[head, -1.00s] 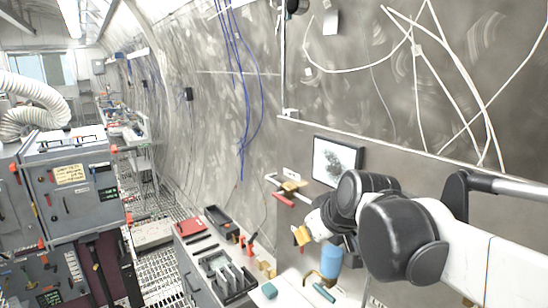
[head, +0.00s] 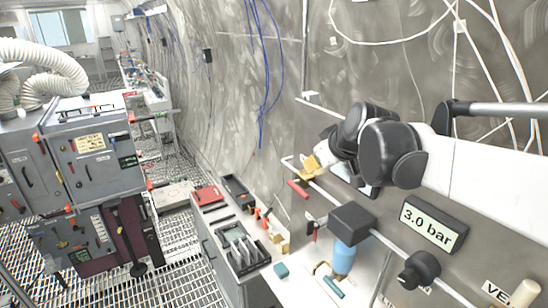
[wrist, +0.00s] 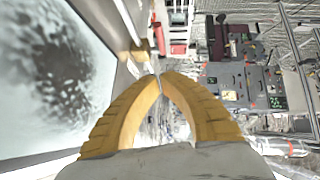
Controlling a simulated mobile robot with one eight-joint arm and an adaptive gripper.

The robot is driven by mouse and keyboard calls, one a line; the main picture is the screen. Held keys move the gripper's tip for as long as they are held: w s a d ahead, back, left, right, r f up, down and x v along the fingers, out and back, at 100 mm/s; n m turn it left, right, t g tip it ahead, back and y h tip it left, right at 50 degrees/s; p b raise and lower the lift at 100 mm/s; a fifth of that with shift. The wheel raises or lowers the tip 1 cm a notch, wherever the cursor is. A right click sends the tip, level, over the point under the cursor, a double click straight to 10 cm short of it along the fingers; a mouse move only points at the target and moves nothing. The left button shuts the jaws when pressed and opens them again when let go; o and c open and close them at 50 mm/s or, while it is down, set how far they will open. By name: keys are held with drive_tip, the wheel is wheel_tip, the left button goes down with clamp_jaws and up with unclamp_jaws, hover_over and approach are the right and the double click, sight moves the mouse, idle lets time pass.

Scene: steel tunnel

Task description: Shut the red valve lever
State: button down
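The red valve lever (head: 298,189) sticks out at the left end of the wall pipe in the head view, just below and left of the yellow shape there. My gripper (head: 311,165) has yellow fingers and overlaps the valve area from this side, so the valve body is partly hidden. In the wrist view my gripper (wrist: 167,78) has its curved fingers meeting at the tips, with nothing seen held. A brass part (wrist: 140,49) and a narrow red bar (wrist: 158,38), likely the lever, lie just beyond the tips. I cannot tell whether the fingers touch them.
A pressure display (head: 434,226) reads 3.0 bar, beside a black box (head: 352,222) and a black knob (head: 419,270). A blue bottle (head: 343,258) stands below. A screen (wrist: 50,80) is close on the left in the wrist view. A workbench (head: 215,240) holds tools and trays.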

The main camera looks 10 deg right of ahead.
hover_over(304, 193)
drive_tip(key=w+a, duration=0.1)
wheel_tip(304, 193, down, 6)
drive_tip(key=shift+f, duration=0.1)
drive_tip(key=shift+w+d+f, duration=0.1)
drive_tip(key=shift+f, duration=0.5)
drive_tip(key=shift+w+d+f, duration=0.1)
drive_tip(key=shift+f, duration=0.5)
drive_tip(key=shift+d+f, duration=0.15)
drive_tip(key=shift+f, duration=0.65)
drive_tip(key=shift+s+d+f+b, duration=0.1)
drive_tip(key=shift+s+f+b, duration=0.2)
drive_tip(key=shift+f+b, duration=0.3)
drive_tip(key=shift+f, duration=0.1)
drive_tip(key=shift+s+d+f+b, duration=0.1)
drive_tip(key=shift+s+f+b, duration=0.1)
drive_tip(key=shift+f+b, duration=0.7)
drive_tip(key=shift+b, duration=0.35)
